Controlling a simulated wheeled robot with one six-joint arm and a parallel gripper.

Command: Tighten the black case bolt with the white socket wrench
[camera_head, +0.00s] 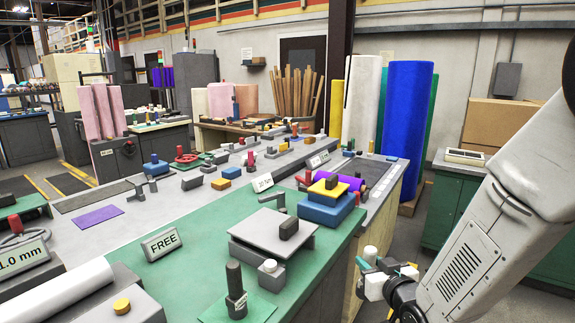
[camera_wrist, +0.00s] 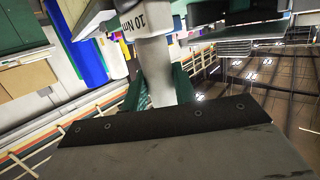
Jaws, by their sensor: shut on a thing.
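My gripper (camera_head: 385,269) is at the right, beyond the front edge of the green bench top, with teal fingers. It is shut on the white socket wrench (camera_wrist: 152,60), whose pale shaft with a "10 Nm" mark runs between the fingers in the wrist view. In the head view only a small white end (camera_head: 370,252) of it shows above the fingers. A dark upright cylinder (camera_head: 234,278) with a tag stands on a green mat at the bench front. I cannot tell whether it is the black case bolt. The wrench is apart from it.
A grey plate on a block (camera_head: 272,230) and a blue and yellow stack (camera_head: 325,207) stand near the bench's right edge. Tall rolls (camera_head: 408,110) stand behind. A green cabinet (camera_head: 452,200) is at the right.

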